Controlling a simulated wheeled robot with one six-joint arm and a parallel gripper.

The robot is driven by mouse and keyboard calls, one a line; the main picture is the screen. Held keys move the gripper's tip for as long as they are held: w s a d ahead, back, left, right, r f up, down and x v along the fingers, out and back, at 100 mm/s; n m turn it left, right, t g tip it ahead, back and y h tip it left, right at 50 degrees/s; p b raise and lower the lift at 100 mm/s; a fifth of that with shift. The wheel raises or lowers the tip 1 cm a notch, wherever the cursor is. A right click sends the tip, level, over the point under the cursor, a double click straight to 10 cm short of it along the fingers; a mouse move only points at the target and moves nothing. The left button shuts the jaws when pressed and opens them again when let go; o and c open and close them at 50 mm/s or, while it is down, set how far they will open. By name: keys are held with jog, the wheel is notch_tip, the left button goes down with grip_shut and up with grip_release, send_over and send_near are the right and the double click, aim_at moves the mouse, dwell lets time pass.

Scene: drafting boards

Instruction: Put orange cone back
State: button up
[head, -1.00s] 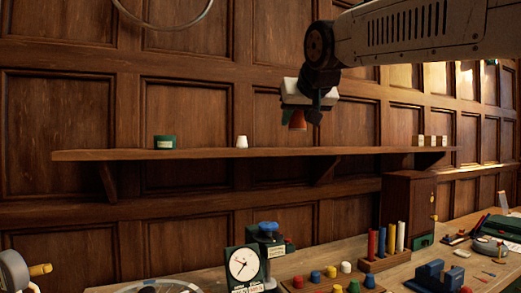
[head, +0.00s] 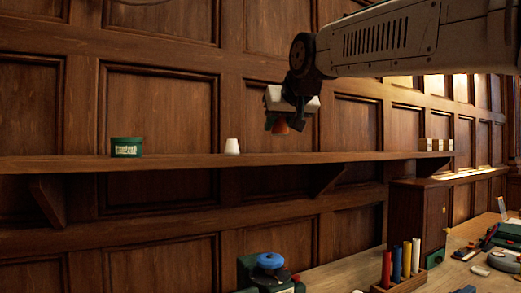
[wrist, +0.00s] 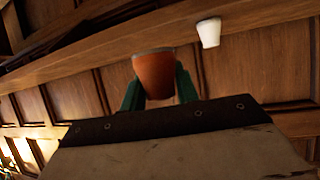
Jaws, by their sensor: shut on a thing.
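My gripper (head: 280,124) is shut on the orange cone (head: 281,128) and holds it in the air in front of the wall, just above the height of the shelf (head: 200,161). In the wrist view the orange cone (wrist: 155,73) sits between the two green fingers (wrist: 158,88), with its wide end toward the top of the picture. A white cone (head: 232,146) stands upright on the shelf, left of my gripper in the head view. The white cone also shows in the wrist view (wrist: 209,32), right of the orange one.
A green labelled tub (head: 127,147) stands on the shelf at left, and several small pale blocks (head: 436,145) at its right end. Between the white cone and those blocks the shelf looks bare. A dark cabinet (head: 415,217) and a rack of coloured rods (head: 399,278) stand below.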

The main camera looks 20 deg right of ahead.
jog(key=w, duration=0.4)
jog(key=w+f, duration=0.1)
jog(key=w, duration=0.8)
jog(key=shift+d+f, duration=0.15)
jog(key=shift+w+f, duration=0.15)
jog(key=shift+w, duration=0.1)
jog(key=shift+s+f, duration=0.1)
jog(key=shift+f, duration=1.5)
jog(key=shift+f, duration=0.2)
jog(key=o, duration=1.1)
jog(key=shift+c, duration=0.2)
